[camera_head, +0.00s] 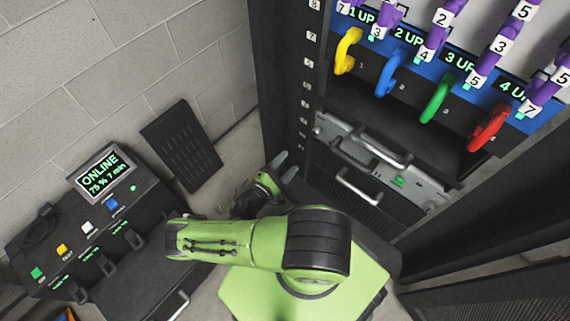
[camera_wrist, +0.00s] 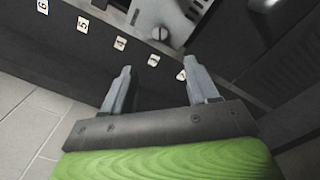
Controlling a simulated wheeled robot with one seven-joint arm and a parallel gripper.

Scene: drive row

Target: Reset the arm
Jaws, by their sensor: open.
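My green arm is bent low in front of the dark rack in the head view. My gripper (camera_head: 284,165) is near the lower left post of the rack. In the wrist view my gripper (camera_wrist: 157,84) has its two grey fingers apart, with nothing between them. The fingers point at the dark rack post (camera_wrist: 100,40) with its number labels. I cannot tell whether the fingertips touch the post.
Drawer units with metal handles (camera_head: 359,187) sit low in the rack. Above them hang yellow (camera_head: 345,52), blue (camera_head: 388,75), green (camera_head: 436,100) and red (camera_head: 488,128) handles with purple cables. A console reading ONLINE (camera_head: 107,170) stands left, near a slotted dark panel (camera_head: 181,145).

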